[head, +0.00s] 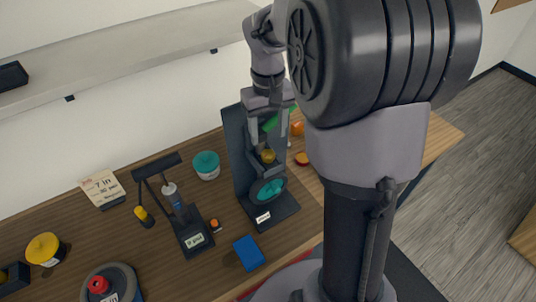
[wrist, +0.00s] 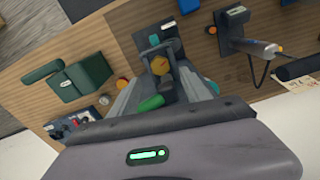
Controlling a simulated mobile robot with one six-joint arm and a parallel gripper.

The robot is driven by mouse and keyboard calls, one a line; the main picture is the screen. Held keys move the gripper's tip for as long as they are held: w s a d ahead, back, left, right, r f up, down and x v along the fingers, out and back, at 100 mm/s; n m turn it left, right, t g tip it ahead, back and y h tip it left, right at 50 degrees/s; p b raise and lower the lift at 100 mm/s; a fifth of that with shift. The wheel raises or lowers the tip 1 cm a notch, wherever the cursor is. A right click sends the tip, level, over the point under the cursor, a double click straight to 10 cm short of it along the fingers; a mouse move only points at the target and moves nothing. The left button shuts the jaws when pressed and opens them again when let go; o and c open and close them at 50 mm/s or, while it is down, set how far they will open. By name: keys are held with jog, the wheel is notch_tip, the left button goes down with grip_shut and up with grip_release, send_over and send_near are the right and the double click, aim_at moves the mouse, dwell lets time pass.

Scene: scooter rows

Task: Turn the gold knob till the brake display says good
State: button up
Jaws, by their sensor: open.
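The gold knob (head: 268,156) sits on a dark upright stand (head: 240,160) with a teal disc (head: 268,190) below it. In the wrist view the knob (wrist: 160,65) shows in the middle, between the two grey fingers. My gripper (head: 267,143) is open at the stand, its fingers on either side of the knob; I cannot tell if they touch it. A green cylinder (wrist: 151,102) shows nearer the wrist camera, between the fingers. A small white display (head: 263,217) is on the stand's foot; its words are too small to read.
Left of the stand are a teal-lidded tub (head: 206,165), a black pump stand (head: 195,225) with its own label, and a blue block (head: 249,253). An orange knob (head: 302,159) lies to the right. A shelf (head: 130,55) runs along the wall.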

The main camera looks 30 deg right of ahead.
aim_at(268, 153)
notch_tip(268, 153, down, 7)
jog(key=shift+f+b, duration=0.1)
jog(key=shift+b, duration=0.6)
jog(key=shift+c, duration=0.3)
grip_shut()
jog(key=m, duration=0.4)
jog(key=shift+m, duration=0.4)
jog(key=shift+o, duration=0.3)
grip_release()
